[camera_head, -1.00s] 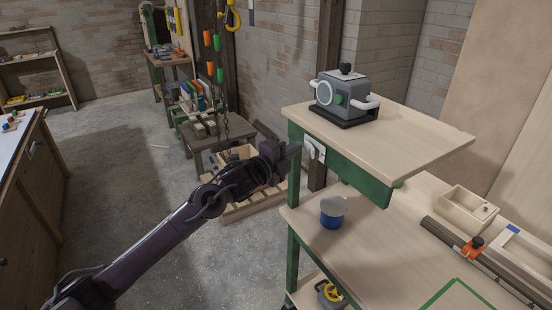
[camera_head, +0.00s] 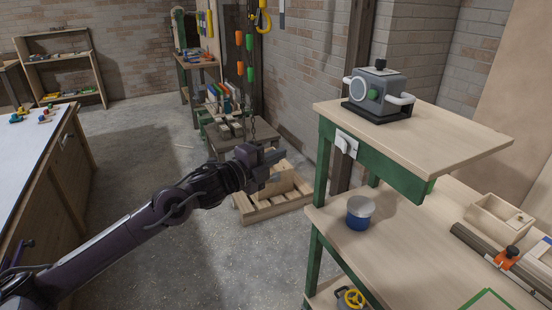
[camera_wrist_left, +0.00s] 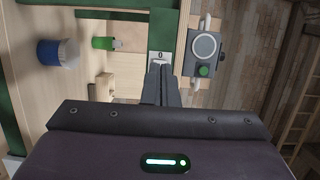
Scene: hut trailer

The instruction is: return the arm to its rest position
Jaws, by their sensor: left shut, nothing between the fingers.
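My left arm comes in from the lower left in the head view. Its gripper (camera_head: 276,158) is in the air over the floor, to the left of the green-legged bench and clear of it. The fingers are shut together with nothing between them. In the left wrist view the closed fingers (camera_wrist_left: 161,84) point toward a white switch plate (camera_wrist_left: 160,58) on the bench's green frame. My right gripper is in neither view.
A grey machine (camera_head: 378,92) stands on the upper shelf (camera_head: 450,135). A blue and white cup (camera_head: 360,213) stands on the lower top. A wooden pallet (camera_head: 255,211) lies on the floor behind my gripper. Chains hang beyond it. Open floor (camera_head: 135,160) lies left.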

